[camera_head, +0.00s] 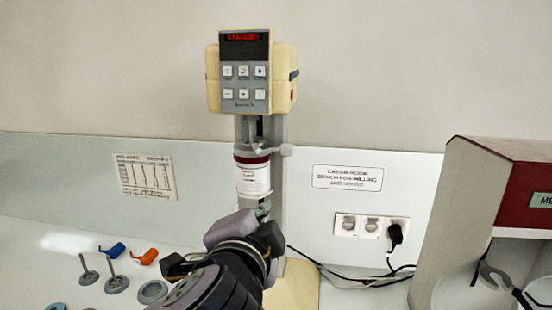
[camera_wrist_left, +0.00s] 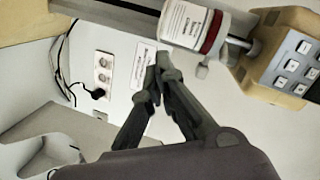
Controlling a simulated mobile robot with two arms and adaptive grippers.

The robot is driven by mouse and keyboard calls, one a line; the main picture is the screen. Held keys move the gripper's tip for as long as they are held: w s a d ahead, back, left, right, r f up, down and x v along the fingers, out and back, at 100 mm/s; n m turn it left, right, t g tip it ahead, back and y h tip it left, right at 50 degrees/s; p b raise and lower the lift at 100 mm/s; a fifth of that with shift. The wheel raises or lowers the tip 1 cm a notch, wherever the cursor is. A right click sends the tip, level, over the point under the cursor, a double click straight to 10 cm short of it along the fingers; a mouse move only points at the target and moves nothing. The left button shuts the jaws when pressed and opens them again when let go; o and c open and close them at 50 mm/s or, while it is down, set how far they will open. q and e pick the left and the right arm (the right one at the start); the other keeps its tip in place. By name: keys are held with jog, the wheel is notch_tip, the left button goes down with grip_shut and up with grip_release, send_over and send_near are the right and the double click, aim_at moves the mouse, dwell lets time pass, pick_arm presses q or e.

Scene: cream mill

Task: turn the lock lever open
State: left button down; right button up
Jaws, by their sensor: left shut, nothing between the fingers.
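The cream mill (camera_head: 284,78) stands at the centre, its display reading STANDBY. Below its head, a grey collar carries a short lock lever with a pale round knob (camera_head: 287,150) pointing right. The knob also shows in the left wrist view (camera_wrist_left: 202,72). A white-labelled jar with a dark red band (camera_head: 252,178) sits under the collar; it also shows in the wrist view (camera_wrist_left: 190,24). My left gripper (camera_head: 264,208) is below the jar and lever, partly hidden by its own wrist. In the wrist view its fingertips (camera_wrist_left: 163,64) meet, empty, beside the knob and apparently apart from it.
Grey stirrers (camera_head: 117,283), a blue piece (camera_head: 112,250) and an orange piece (camera_head: 145,257) lie at the lower left. A wall socket with a black plug (camera_head: 395,233) and cables is right of the mill. A red-and-grey cabinet (camera_head: 500,180) stands at the far right.

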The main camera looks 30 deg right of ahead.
aim_at(256, 149)
pick_arm(q)
jog(key=s+d+r+m+t, duration=0.2)
jog(key=s+d+r+m, duration=0.1)
jog(key=d+r+m, duration=0.2)
jog(key=shift+s+r+h, duration=0.25)
jog(key=shift+r+h, duration=0.15)
jog(key=shift+r, duration=0.35)
jog(key=w+d+p, duration=0.1)
jog(key=w+p, duration=0.6)
jog(key=w, duration=0.2)
jog(key=shift+w+p, duration=0.2)
jog(key=shift+p, duration=0.15)
jog(key=shift+d, duration=0.2)
